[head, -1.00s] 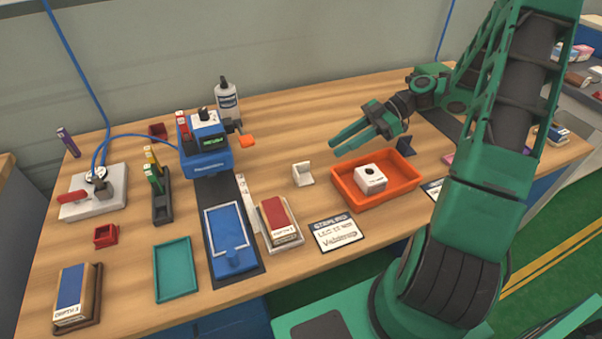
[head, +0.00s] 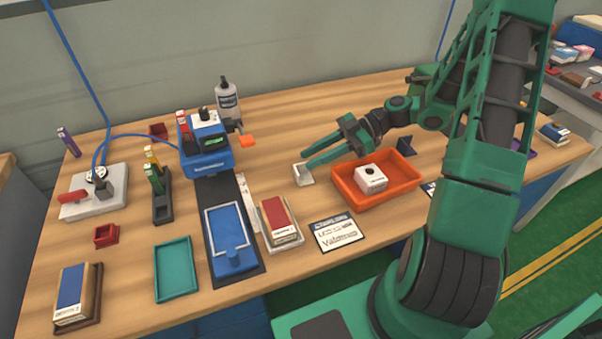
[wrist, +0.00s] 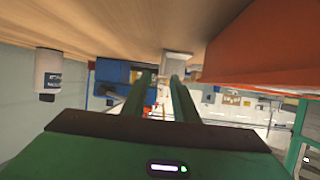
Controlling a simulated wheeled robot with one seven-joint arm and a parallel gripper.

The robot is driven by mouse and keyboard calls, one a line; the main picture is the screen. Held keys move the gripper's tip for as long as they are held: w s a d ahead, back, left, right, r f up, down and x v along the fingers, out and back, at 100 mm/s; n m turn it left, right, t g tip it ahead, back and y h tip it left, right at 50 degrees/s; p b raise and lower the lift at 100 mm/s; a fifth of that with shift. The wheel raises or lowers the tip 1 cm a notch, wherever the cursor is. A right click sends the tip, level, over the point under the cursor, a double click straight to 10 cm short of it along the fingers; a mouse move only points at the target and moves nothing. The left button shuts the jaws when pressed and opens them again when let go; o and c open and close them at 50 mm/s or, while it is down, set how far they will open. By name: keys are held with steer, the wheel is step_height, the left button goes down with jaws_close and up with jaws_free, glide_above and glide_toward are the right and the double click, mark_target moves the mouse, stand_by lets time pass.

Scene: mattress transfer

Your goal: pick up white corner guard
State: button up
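The white corner guard (head: 302,175) stands on the wooden table, just left of the orange tray. It also shows in the wrist view (wrist: 177,63), just beyond the fingertips and closer to the right-hand finger. My gripper (head: 306,159) reaches in from the right with its fingers apart and nothing between them. One fingertip overlaps the upper part of the guard in the head view; I cannot tell whether it touches. In the wrist view my gripper (wrist: 162,76) shows a gap between its two green fingers.
The orange tray (head: 388,195) with a white block (head: 371,178) stands close on the right of the guard. A blue device (head: 206,158), a white bottle (head: 228,101) and a red-topped block (head: 279,218) are to the left. A printed card (head: 338,231) lies in front.

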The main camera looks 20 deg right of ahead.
steer(key=shift+x, duration=1.05)
jaws_close()
steer(key=shift+r, duration=0.1)
